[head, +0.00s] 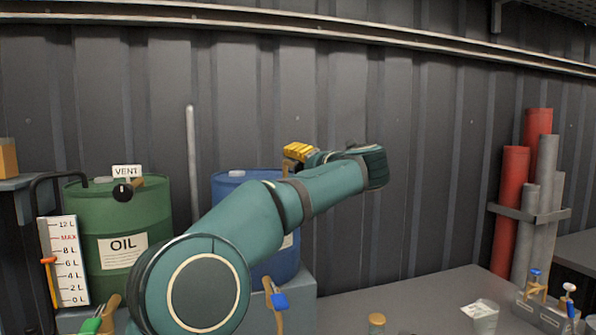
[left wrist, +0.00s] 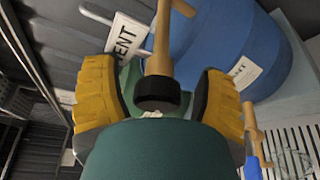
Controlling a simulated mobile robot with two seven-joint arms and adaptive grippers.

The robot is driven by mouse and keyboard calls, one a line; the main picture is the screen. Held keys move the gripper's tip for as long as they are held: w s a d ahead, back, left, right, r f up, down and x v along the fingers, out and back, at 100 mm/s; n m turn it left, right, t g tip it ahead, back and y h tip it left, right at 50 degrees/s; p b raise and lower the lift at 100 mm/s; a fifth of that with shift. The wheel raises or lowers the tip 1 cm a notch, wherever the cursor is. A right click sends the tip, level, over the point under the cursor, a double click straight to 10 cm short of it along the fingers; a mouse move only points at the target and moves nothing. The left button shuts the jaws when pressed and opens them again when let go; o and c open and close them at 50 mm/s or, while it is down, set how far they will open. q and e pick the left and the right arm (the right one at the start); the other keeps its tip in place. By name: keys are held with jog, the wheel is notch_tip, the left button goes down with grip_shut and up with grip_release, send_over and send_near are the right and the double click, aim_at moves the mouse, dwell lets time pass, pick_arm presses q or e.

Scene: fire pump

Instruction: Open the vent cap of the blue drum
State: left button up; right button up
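The blue drum (head: 232,184) stands by the wall, partly hidden behind my left arm. It also shows in the left wrist view (left wrist: 235,45), with a white label on its side. My left gripper (head: 298,153) is above the drum's right side; its yellow fingers are spread apart in the left wrist view. Between them is a black round cap (left wrist: 157,95) with a tan lever, apparently the vent cap. A white VENT tag (left wrist: 127,36) is beside it. I cannot tell whether the fingers touch the cap. My right gripper is not in view.
A green OIL drum (head: 145,215) with its own VENT tag (head: 127,171) stands left of the blue one. A level gauge (head: 68,262) is at the far left. Red and grey tubes (head: 510,200) stand at the right. The bench (head: 400,305) has free room.

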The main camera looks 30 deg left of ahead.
pick_arm(q)
jog(key=v, duration=1.2)
dwell(0.6)
